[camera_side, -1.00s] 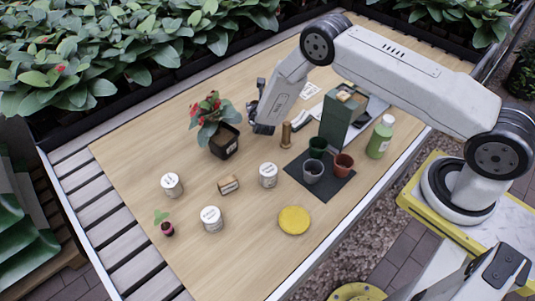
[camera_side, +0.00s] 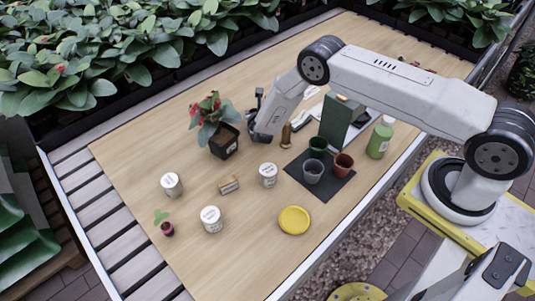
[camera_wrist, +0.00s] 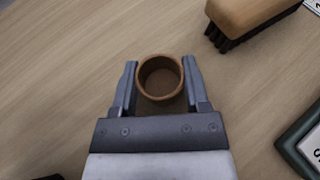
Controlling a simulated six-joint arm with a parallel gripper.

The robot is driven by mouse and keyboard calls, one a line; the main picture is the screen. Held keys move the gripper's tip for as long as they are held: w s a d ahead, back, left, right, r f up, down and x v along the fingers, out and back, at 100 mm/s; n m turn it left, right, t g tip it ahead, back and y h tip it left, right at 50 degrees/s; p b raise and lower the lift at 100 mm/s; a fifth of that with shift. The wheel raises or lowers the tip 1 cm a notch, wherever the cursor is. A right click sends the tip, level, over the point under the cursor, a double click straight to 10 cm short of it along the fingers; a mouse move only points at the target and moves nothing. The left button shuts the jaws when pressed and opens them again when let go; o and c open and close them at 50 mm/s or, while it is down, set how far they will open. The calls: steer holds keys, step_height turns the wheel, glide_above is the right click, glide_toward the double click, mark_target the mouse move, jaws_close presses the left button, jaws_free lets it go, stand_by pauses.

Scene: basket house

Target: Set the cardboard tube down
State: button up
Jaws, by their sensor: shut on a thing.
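The cardboard tube (camera_side: 286,135) is a short brown cylinder, upright near the middle of the wooden table in the side view. In the wrist view, its round open end (camera_wrist: 160,78) faces the camera. My gripper (camera_wrist: 159,80) has one finger on each side of the tube and is shut on it. In the side view, my gripper (camera_side: 278,135) is low over the table, and my wrist hides much of it. I cannot tell whether the tube's base touches the table.
A brush (camera_wrist: 250,18) lies close by. A potted red-flowered plant (camera_side: 223,140) stands left. A green box (camera_side: 338,120), dark mat (camera_side: 322,188) with small pots, and green bottle (camera_side: 380,138) stand right. White cans (camera_side: 268,175) and a yellow disc (camera_side: 294,220) are nearer the front.

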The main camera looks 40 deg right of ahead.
steer(key=shift+f, duration=0.1)
steer(key=o, duration=1.2)
steer(key=shift+s+a+r, duration=0.15)
steer(key=shift+a+r, duration=0.05)
steer(key=shift+r, duration=0.05)
steer(key=shift+v, duration=5.75)
steer(key=shift+f, duration=0.1)
